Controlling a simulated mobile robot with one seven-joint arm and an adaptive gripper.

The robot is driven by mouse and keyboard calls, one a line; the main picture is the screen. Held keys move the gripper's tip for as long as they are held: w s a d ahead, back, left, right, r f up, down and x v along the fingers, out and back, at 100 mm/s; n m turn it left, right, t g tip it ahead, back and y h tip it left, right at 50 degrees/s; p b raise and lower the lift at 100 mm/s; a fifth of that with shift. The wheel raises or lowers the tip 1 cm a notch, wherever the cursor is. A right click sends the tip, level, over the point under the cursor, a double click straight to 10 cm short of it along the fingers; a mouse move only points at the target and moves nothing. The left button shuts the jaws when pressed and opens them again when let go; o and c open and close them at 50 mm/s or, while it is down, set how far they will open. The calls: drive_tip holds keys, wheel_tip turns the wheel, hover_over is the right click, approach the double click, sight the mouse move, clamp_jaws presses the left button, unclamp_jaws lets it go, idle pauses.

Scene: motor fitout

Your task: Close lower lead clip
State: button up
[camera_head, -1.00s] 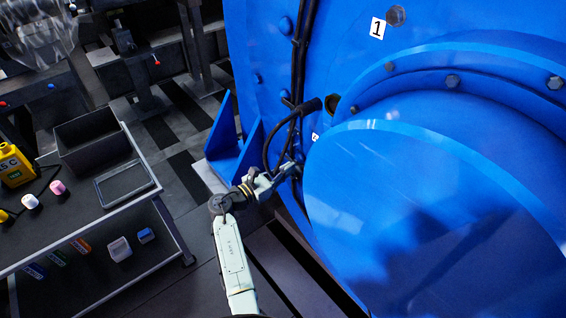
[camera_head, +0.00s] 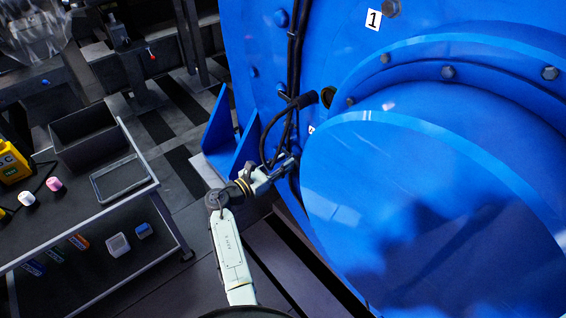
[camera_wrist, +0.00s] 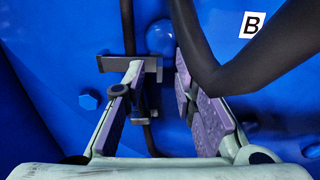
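The blue motor housing (camera_head: 330,35) fills the right of the head view, with black leads (camera_head: 293,60) running down its face. My gripper (camera_head: 288,167) is at the lower part of the leads, close to the housing. In the wrist view my gripper (camera_wrist: 162,78) is open, its two purple-padded fingers apart. A dark clip (camera_wrist: 152,64) shows as a bracket at the left fingertip, partly hidden by that finger. A thin dark lead (camera_wrist: 149,132) runs down between the fingers. I cannot tell whether the clip is closed or whether a finger touches it.
A thick black cable (camera_wrist: 200,60) bends close beside the right finger. A blue bolt head (camera_wrist: 160,37) lies beyond the fingertips. A "B" label (camera_wrist: 251,25) is at upper right. A cart (camera_head: 145,195) with a black bin (camera_head: 95,150) stands at left.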

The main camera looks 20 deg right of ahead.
drive_tip(key=v, duration=1.1)
drive_tip(key=shift+a, duration=0.3)
drive_tip(key=shift+s, duration=0.1)
